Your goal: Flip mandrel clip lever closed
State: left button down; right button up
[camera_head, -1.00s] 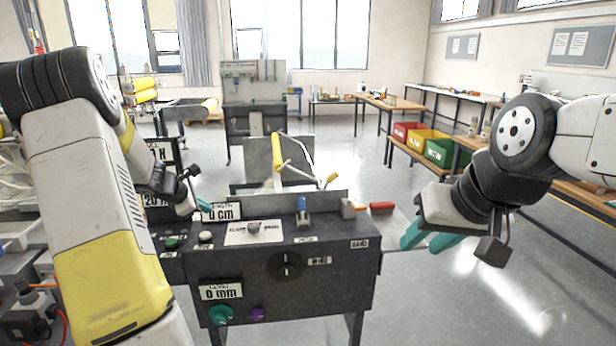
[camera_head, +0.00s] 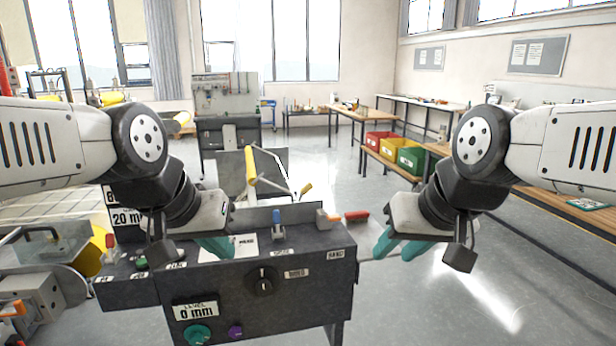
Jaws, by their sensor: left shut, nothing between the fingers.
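The mandrel is a yellow roller (camera_head: 250,166) on the dark machine, beyond its control panel (camera_head: 225,285). A thin rod runs from it toward a small yellow-tipped lever (camera_head: 305,189) at its right. I cannot tell whether this is the clip lever or whether it is closed. My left gripper (camera_head: 217,246) is shut and empty, its teal fingers over the left part of the panel, apart from the roller. My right gripper (camera_head: 388,246) has its teal fingers slightly apart, empty, in the air right of the machine.
The panel carries a blue switch (camera_head: 277,218), a black knob (camera_head: 262,281), a teal knob (camera_head: 197,334) and a purple knob (camera_head: 235,332). A red-handled thing (camera_head: 356,216) sits at its right end. Red, yellow and green bins (camera_head: 411,159) stand farther right. Floor right of the machine is clear.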

aim_at(275, 214)
jog(key=i+l+z, duration=0.3)
jog(key=l+z, duration=0.15)
jog(key=i+l+z, duration=0.35)
jog(key=z, duration=0.15)
jog(key=i+l+z, duration=0.45)
jog(key=i+z, duration=0.45)
jog(key=i+u, duration=0.15)
jog(key=i, duration=0.2)
jog(key=i+l+u, duration=0.15)
jog(key=i, duration=0.2)
jog(key=i+j+u, duration=0.2)
jog(key=i+u, duration=1)
jog(key=i+l+u, duration=0.1)
jog(key=i+u, duration=0.3)
jog(key=i+j+u, duration=0.1)
jog(key=i+u, duration=0.45)
jog(key=u, duration=0.2)
jog(key=i+u, duration=0.4)
jog(key=i+l+u, duration=0.15)
jog(key=u, duration=0.2)
jog(key=i+j+u, duration=0.15)
jog(key=u, duration=0.3)
jog(key=i+u, duration=0.4)
jog(key=i+l+u, duration=0.1)
jog(key=i+u, duration=0.15)
jog(key=u, duration=0.2)
